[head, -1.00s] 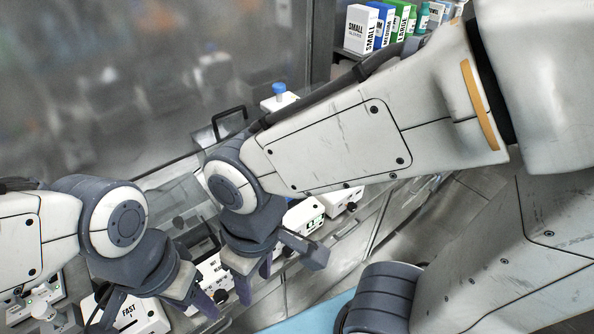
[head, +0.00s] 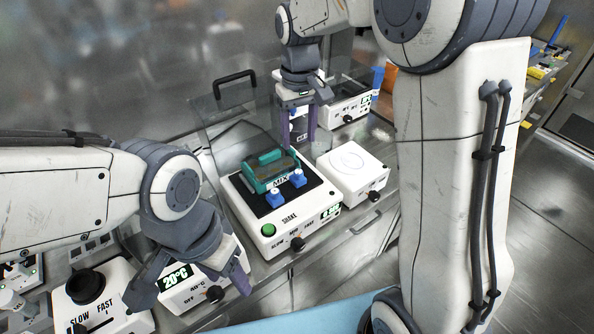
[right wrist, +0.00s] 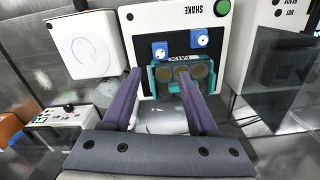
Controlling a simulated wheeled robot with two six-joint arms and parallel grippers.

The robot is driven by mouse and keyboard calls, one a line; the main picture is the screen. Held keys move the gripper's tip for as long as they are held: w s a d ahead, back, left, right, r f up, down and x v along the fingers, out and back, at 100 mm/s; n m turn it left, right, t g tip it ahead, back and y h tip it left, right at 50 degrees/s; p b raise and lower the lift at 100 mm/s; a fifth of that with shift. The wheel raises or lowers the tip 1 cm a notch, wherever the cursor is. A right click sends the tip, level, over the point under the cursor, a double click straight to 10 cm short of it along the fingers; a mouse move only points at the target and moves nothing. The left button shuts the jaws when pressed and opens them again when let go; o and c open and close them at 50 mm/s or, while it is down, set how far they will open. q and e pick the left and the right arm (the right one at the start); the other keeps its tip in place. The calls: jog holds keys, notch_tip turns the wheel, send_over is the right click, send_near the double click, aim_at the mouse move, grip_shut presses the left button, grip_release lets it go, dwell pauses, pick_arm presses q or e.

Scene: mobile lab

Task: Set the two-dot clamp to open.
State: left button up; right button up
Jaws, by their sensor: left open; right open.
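Two blue clamps sit side by side on the black top of the white shaker. One clamp (head: 275,197) is nearer the green button; it also shows in the right wrist view (right wrist: 199,38). The other clamp (head: 297,178) is farther from the button and shows in the right wrist view (right wrist: 160,50). Both carry small white marks, too small to tell surely which has two dots. My right gripper (head: 297,142) is open and empty behind the clamps, its fingers near the teal rack. My left gripper (head: 190,290) is open over the front of the 20°C unit.
The teal rack (head: 269,172), marked MIX, sits behind the clamps on the shaker (head: 262,236). A white unit with a round plate (head: 352,165) stands to its right. The 20°C unit (head: 177,278) and a FAST/SLOW unit (head: 108,315) stand at left.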

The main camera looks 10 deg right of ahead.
aim_at(299, 172)
notch_tip(299, 172, down, 10)
jog(key=shift+f, duration=0.1)
dwell(0.4)
grip_shut()
dwell(1.3)
